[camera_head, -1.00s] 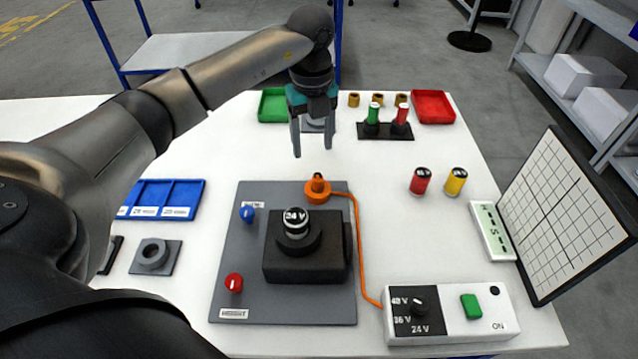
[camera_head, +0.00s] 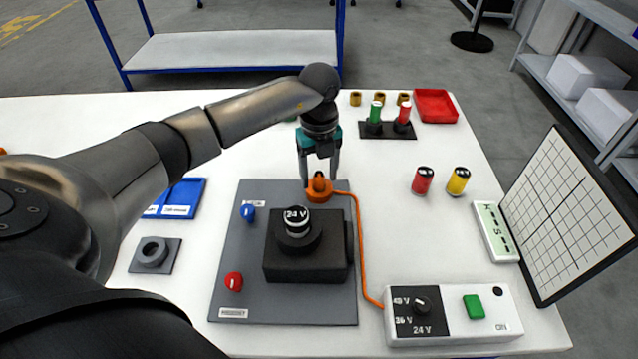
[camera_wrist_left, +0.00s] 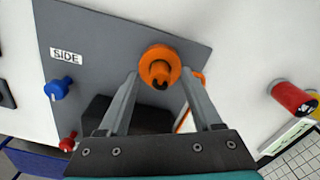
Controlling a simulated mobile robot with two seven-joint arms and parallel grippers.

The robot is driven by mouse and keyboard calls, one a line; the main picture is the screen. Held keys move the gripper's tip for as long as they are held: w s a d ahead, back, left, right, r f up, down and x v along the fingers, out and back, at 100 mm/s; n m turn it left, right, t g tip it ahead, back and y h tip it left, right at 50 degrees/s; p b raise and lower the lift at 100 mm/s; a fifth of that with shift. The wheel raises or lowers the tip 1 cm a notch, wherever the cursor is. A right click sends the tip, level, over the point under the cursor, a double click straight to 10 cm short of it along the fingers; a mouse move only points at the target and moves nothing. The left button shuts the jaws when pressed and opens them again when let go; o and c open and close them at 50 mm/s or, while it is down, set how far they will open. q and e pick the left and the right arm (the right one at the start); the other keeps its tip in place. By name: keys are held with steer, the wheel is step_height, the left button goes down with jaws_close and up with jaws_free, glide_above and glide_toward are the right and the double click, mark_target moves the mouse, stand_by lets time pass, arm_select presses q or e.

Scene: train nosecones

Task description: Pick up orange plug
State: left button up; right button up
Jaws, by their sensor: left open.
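The orange plug (camera_head: 319,188) sits at the back edge of the grey board (camera_head: 238,290), with an orange cable running from it to the control box. My left gripper (camera_head: 319,182) is lowered at the plug, its open fingers on either side of the plug's upper part. In the left wrist view, the plug (camera_wrist_left: 160,66) shows just beyond and between the two fingertips of the gripper (camera_wrist_left: 160,74). I cannot tell whether the fingers touch it. My right gripper is not in view.
Red (camera_head: 422,181) and yellow (camera_head: 458,181) cylinders stand to the right. The control box (camera_head: 450,314) is at front right.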

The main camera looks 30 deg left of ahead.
arm_select(q)
jaws_close()
stand_by(0.3)
steer(key=shift+r, duration=0.1)
